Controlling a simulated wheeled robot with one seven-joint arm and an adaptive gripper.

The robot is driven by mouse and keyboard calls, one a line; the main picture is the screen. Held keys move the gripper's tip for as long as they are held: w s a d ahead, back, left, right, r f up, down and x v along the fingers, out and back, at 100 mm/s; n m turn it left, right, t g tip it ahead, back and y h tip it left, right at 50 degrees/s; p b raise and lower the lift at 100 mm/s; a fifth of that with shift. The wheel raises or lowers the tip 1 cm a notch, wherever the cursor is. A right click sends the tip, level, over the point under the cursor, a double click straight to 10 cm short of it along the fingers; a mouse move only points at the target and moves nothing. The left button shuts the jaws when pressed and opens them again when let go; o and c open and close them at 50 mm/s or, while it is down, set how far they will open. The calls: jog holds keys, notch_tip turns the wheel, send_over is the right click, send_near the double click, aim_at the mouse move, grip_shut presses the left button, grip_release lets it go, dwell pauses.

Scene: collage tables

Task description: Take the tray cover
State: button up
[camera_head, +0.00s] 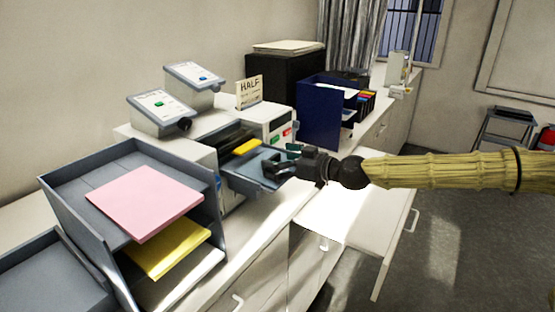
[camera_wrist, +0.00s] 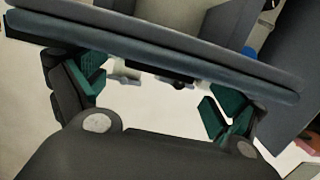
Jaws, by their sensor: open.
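A grey-blue tray piece (camera_head: 262,171), which looks like the tray cover, sticks out from the front of a white and grey machine (camera_head: 229,192) on the counter. Where the cover ends and the tray below begins is hard to tell. My gripper (camera_head: 288,161) is at its outer right end, with the fingers pointing left toward the machine. In the wrist view my gripper (camera_wrist: 158,93) is open, its two green-padded fingers wide apart. A long grey-blue edge (camera_wrist: 150,46) crosses just ahead of the fingertips. Nothing is clearly held; contact with the edge cannot be told.
A grey paper rack (camera_head: 66,186) with pink and yellow sheets stands at the front left. A navy blue box (camera_head: 319,110) stands behind my gripper. A drawer (camera_head: 352,230) is open below my arm. Floor (camera_head: 450,220) at the right is free.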

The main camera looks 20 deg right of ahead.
jog(key=shift+w, duration=0.1)
jog(key=shift+c, duration=0.2)
jog(key=c, duration=1.1)
jog(key=shift+s+d+f+b, duration=0.15)
jog(key=shift+s+b, duration=0.15)
jog(key=shift+s, duration=0.15)
jog(key=shift+b+v, duration=0.45)
jog(key=shift+v, duration=0.85)
jog(key=shift+s+d, duration=0.1)
jog(key=shift+d, duration=0.1)
jog(key=shift+a+f, duration=0.1)
